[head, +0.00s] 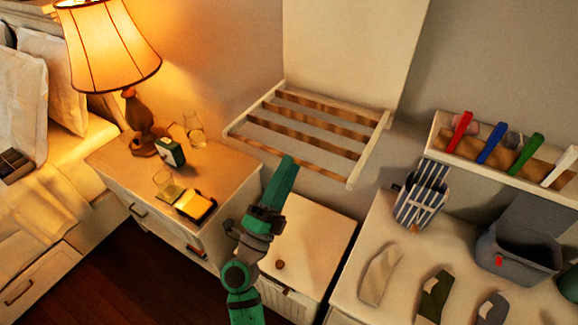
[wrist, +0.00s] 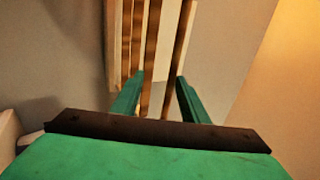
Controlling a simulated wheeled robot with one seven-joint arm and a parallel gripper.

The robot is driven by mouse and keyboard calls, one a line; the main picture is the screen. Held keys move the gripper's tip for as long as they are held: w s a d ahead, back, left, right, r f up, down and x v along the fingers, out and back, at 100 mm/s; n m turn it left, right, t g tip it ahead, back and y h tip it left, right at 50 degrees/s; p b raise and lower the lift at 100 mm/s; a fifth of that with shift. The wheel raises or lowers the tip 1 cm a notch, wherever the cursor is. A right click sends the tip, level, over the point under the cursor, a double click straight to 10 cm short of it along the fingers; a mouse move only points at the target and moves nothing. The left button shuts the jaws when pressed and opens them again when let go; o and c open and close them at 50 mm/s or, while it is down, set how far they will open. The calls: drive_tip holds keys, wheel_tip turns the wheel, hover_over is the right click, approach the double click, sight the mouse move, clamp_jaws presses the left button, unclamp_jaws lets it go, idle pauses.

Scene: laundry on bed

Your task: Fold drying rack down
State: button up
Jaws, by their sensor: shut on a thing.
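The drying rack (head: 369,150) is a white frame with several brown wooden slats, mounted on the wall below a tall white panel (head: 350,50). It sticks out from the wall over the gap between the nightstand and a low white cabinet. My green gripper (head: 289,164) reaches up from below to the rack's front rail and is shut on it. In the wrist view, the slats of the rack (wrist: 152,50) run between my two green fingers (wrist: 158,88). The exact contact on the rail is hidden by the fingers.
A nightstand (head: 235,165) with a lit lamp (head: 108,45), clock and glasses stands left. A low white cabinet (head: 310,235) is below the rack. A dresser (head: 375,290) with folded cloths and a grey bin (head: 520,250) stands right, below a wall shelf with coloured pegs (head: 490,145).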

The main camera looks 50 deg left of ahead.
drive_tip(key=shift+s+f, duration=0.25)
drive_tip(key=shift+f, duration=0.25)
drive_tip(key=s+d, duration=0.4)
drive_tip(key=s, duration=0.7)
drive_tip(key=shift+s+d+r, duration=0.15)
drive_tip(key=shift+s+d, duration=0.05)
drive_tip(key=shift+s, duration=0.15)
